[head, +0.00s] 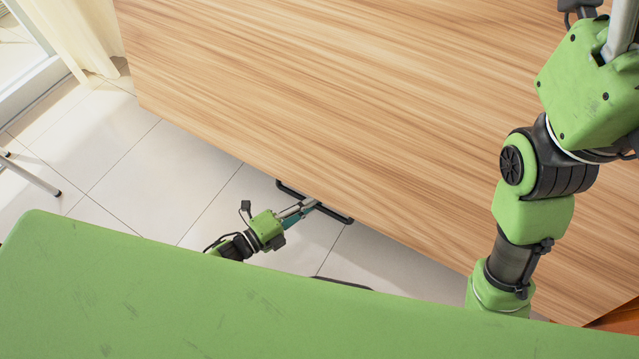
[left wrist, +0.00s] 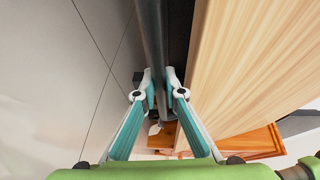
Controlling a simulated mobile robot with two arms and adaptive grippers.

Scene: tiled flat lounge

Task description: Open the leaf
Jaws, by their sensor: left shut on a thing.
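The leaf shows as a large wood-grained panel (head: 330,100) that fills much of the head view; I cannot tell where its hinge is. A dark bar handle (head: 289,190) sticks out at its lower edge. My left gripper (head: 304,206) reaches this handle from the lower left. In the left wrist view the fingers of the left gripper (left wrist: 162,98) are shut on the dark bar (left wrist: 150,40), one on each side, with the pale wood panel (left wrist: 250,55) close on the right. My right arm stands at the right of the head view, its gripper out of frame.
A second dark bar (head: 343,284) shows lower, partly hidden by my green body. Light floor tiles (head: 125,165) lie clear at the left. A curtain (head: 75,35) and a thin metal leg (head: 32,178) are at the far left. An orange-brown wooden thing (left wrist: 255,141) shows in the wrist view.

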